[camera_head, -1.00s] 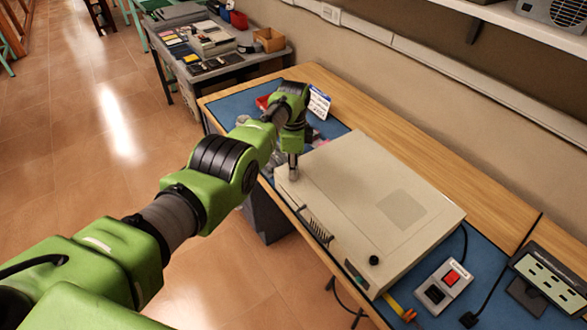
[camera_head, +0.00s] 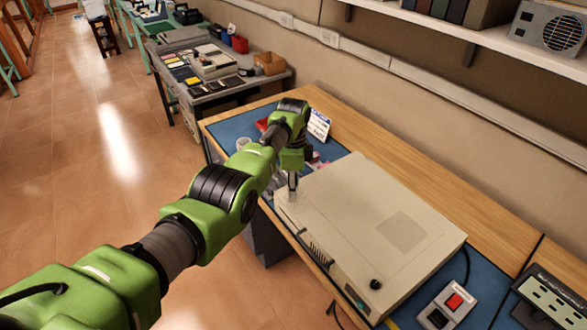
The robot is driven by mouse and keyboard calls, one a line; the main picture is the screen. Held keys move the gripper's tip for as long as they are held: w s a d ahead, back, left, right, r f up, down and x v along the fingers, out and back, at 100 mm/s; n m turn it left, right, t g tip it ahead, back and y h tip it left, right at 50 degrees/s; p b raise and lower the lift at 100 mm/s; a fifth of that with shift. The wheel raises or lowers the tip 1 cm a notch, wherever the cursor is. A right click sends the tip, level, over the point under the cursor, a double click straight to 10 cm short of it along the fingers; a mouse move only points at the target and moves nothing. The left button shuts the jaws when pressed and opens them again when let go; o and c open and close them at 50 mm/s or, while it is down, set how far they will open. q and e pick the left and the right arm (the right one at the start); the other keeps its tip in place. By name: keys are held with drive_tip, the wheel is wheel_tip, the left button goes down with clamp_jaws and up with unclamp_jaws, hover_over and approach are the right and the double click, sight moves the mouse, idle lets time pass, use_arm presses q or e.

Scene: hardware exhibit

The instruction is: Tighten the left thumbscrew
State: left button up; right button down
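A beige computer case (camera_head: 345,205) lies flat on the bench. A black round knob (camera_head: 375,284), which looks like a thumbscrew, stands near its right front corner. My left gripper (camera_head: 292,194) points down at the case's left end, close to its top or touching it. Its fingertips are small and blurred, so I cannot tell whether they are open or shut. No left thumbscrew shows; the gripper may hide it. My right gripper is not in view.
The case rests on a blue mat (camera_head: 487,280) on a wooden bench (camera_head: 400,155). A switch box with a red button (camera_head: 454,301) and a power strip (camera_head: 550,290) are at the right. A small sign (camera_head: 319,125) stands behind my arm. The case's middle top is clear.

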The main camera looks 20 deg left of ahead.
use_arm(q)
wheel_tip(320, 180, up, 10)
drive_tip(key=shift+r, duration=0.2)
idle(0.5)
